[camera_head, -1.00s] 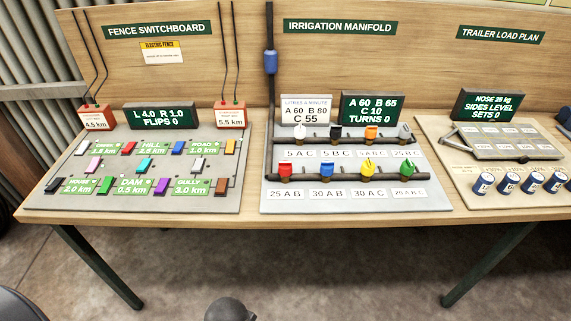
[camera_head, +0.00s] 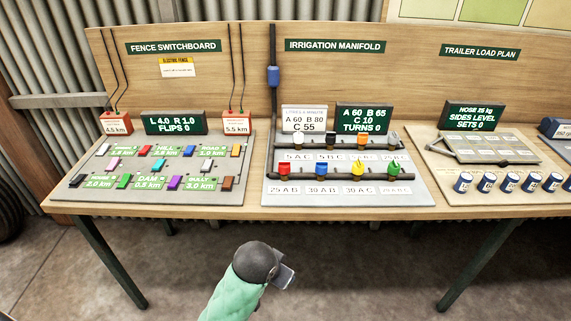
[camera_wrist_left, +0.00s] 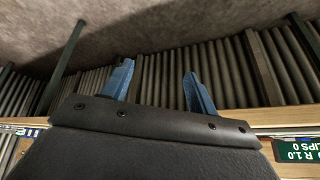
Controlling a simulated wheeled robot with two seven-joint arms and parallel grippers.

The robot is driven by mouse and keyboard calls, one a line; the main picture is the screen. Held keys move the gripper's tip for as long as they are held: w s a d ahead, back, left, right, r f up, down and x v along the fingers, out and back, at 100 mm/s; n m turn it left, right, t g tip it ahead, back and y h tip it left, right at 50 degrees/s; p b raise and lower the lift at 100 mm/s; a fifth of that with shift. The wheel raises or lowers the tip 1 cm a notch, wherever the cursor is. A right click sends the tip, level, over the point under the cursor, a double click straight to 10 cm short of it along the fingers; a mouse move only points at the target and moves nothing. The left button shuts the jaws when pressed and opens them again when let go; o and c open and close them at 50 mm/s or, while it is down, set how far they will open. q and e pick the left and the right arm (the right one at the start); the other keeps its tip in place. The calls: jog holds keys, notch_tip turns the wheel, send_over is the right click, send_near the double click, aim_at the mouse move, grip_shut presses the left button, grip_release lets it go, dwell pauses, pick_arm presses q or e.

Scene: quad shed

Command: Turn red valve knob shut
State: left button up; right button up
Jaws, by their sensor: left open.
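The red valve knob (camera_head: 284,169) stands at the left end of the lower dark pipe on the irrigation manifold board (camera_head: 340,202). Blue, yellow and green knobs follow to its right on that pipe. My left gripper shows in the left wrist view (camera_wrist_left: 158,85) with its two blue fingers apart and nothing between them. In the head view, a green arm with a dark rounded wrist (camera_head: 258,262) reaches up in front of the table, below and apart from the red knob; I cannot tell which arm it is.
The fence switchboard (camera_head: 75,188) lies to the left with several coloured switches. The trailer load board (camera_head: 425,160) with several blue cans (camera_head: 464,182) is to the right. Signs stand behind the manifold, including one reading "TURNS 0" (camera_head: 363,118). The floor before the table is clear.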

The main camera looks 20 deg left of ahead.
pick_arm(q)
jog(key=w+d+r+m+t+p, duration=0.3)
jog(key=w+r+m, duration=0.5)
jog(key=w+r, duration=1.85)
jog(key=m+g+y+p, duration=0.1)
jog(key=m+g, duration=0.7)
jog(key=m, duration=0.2)
send_over(284, 162)
jog(key=f, duration=0.5)
jog(key=w+f, duration=0.1)
jog(key=f, duration=0.1)
jog(key=shift+a+f, duration=0.1)
jog(key=shift+f, duration=0.05)
jog(key=shift+s+f+m+g, duration=0.2)
jog(key=shift+s+m+g, duration=0.2)
jog(key=shift+m, duration=0.6)
jog(key=shift+f, duration=0.15)
jog(key=shift+f+p, duration=1.25)
jog(key=shift+f, duration=2.5)
pick_arm(e)
notch_tip(284, 162, down, 31)
jog(key=s+d, duration=0.2)
jog(key=shift+s+h, duration=0.15)
jog(key=shift+h, duration=0.15)
